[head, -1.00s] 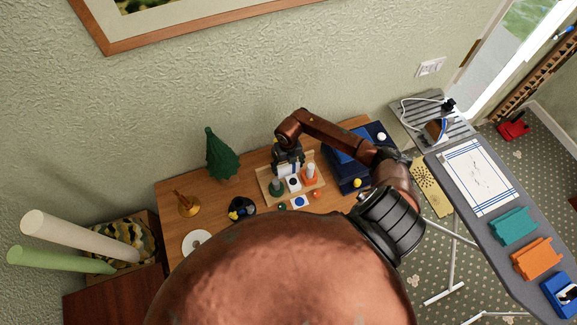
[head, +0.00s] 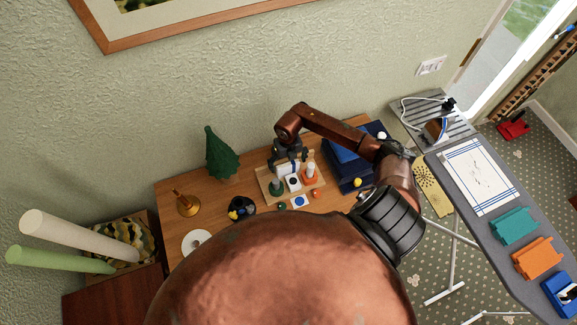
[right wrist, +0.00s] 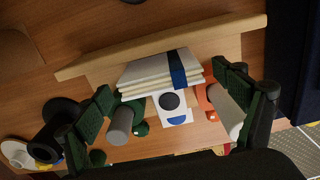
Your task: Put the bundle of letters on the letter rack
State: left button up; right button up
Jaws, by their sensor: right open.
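The bundle of letters (right wrist: 160,72), a white stack with a blue band, is on the pale wooden letter rack (right wrist: 235,45), in front of its long raised edge. It also shows in the head view (head: 287,168), partly hidden by my gripper. My right gripper (head: 289,152) is above the rack. In the right wrist view its green-padded fingers (right wrist: 172,100) are spread wide, one on each side of the bundle and apart from it. My left gripper is not in view.
A green post with a grey top (right wrist: 120,125) and an orange one with a white top (right wrist: 225,108) stand close to the fingers. A card with a dark disc (right wrist: 172,102) is between them. A dark blue box (head: 350,178) is to the right, a green tree (head: 220,155) to the left.

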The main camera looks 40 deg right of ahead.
notch_tip(320, 180, up, 10)
jog(key=b, duration=0.2)
jog(key=shift+f, duration=0.15)
dwell(0.4)
